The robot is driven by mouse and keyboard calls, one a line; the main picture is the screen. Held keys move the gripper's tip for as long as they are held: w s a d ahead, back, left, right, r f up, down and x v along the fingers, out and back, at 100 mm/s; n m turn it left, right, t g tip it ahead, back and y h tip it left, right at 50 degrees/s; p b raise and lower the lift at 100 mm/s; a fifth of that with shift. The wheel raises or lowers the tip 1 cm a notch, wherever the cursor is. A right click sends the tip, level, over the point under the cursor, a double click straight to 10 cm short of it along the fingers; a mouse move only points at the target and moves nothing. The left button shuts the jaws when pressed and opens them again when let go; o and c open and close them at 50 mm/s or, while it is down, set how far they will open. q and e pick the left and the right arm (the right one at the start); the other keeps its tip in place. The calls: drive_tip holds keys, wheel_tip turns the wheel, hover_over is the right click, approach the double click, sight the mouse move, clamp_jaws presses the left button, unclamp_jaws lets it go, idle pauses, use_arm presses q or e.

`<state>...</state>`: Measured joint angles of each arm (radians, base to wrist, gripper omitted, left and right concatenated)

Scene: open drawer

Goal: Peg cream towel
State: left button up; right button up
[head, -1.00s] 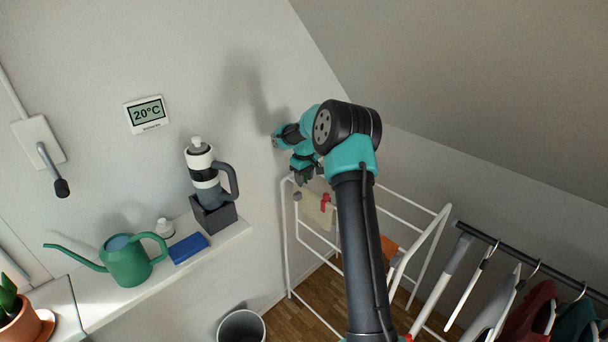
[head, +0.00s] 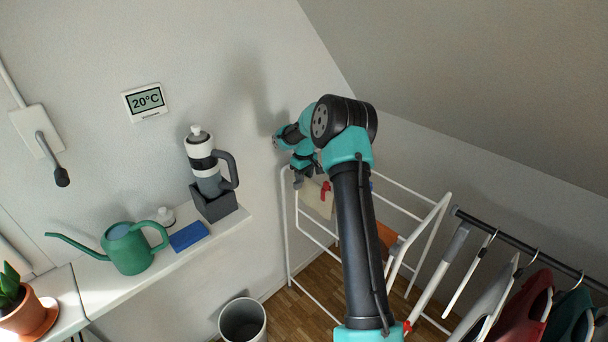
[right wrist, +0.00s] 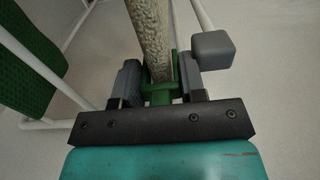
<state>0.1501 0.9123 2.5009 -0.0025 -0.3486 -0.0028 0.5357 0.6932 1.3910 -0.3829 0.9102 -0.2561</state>
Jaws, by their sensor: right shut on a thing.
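The cream towel (head: 317,200) hangs over a rail of the white drying rack in the head view, partly behind my right arm. A red peg (head: 325,188) is on its top edge. My right gripper (head: 303,178) is at the towel's left upper corner. In the right wrist view my right gripper (right wrist: 160,85) is shut on a green peg (right wrist: 160,94). The cream towel (right wrist: 150,32) shows edge-on just beyond the peg, between the fingers. I cannot tell whether the peg's jaws grip the towel. My left gripper is out of view.
A grey block (right wrist: 212,48) sits close beside the right finger. A green cloth (right wrist: 28,62) hangs at left. The white rack (head: 437,212) surrounds the gripper. A shelf (head: 95,296) holds a watering can (head: 130,250) and bottle (head: 203,165). Hangers with clothes (head: 525,305) are at right.

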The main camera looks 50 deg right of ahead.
drive_tip(key=o, duration=1)
wheel_tip(320, 180, up, 17)
drive_tip(key=shift+r, duration=0.2)
idle(0.6)
